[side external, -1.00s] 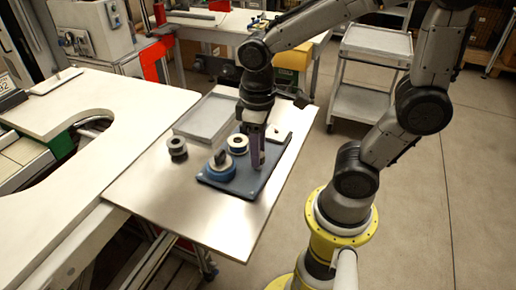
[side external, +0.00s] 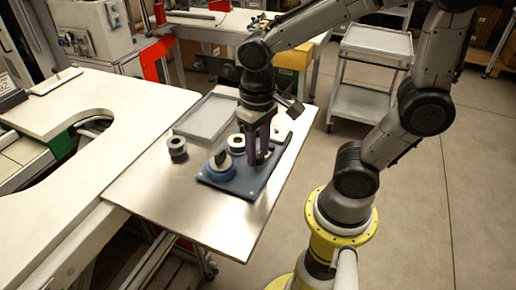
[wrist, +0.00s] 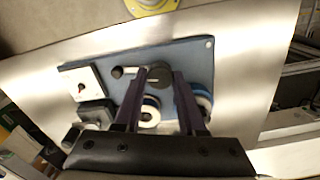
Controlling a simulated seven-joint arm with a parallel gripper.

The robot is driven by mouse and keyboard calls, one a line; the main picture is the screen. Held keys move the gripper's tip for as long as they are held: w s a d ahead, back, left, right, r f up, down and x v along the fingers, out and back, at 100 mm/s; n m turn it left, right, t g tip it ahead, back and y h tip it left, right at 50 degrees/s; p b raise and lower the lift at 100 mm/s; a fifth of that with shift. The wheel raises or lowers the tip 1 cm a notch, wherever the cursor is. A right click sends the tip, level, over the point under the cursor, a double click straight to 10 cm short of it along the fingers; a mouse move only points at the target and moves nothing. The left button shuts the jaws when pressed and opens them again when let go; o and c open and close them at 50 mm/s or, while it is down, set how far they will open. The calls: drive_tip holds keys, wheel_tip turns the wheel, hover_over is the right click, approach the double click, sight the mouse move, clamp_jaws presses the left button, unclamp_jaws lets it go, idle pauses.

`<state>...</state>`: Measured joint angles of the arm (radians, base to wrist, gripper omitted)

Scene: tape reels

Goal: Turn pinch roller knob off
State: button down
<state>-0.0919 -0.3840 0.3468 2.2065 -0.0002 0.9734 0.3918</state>
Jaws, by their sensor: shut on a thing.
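A dark blue plate (side external: 225,180) lies on the metal table. It also shows in the wrist view (wrist: 190,55). A dark round knob (wrist: 160,76) with a thin lever (wrist: 121,72) pointing left sits on it. My gripper (wrist: 160,72) points down at the plate with its two purple fingers either side of the knob, shut on it. In the side view my gripper (side external: 257,162) hides the knob. I cannot tell the knob's on or off marking.
A blue-and-white reel (side external: 219,165) and a smaller white-rimmed reel (side external: 237,144) stand on the plate close to the fingers. A dark spool (side external: 177,149) is left of the plate on the table. A grey tray (side external: 206,118) lies behind. The table's front is clear.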

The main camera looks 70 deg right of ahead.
sight(258, 154)
drive_tip(key=shift+r, duration=0.1)
drive_tip(key=shift+c, duration=2.4)
unclamp_jaws()
wheel_tip(258, 154, up, 14)
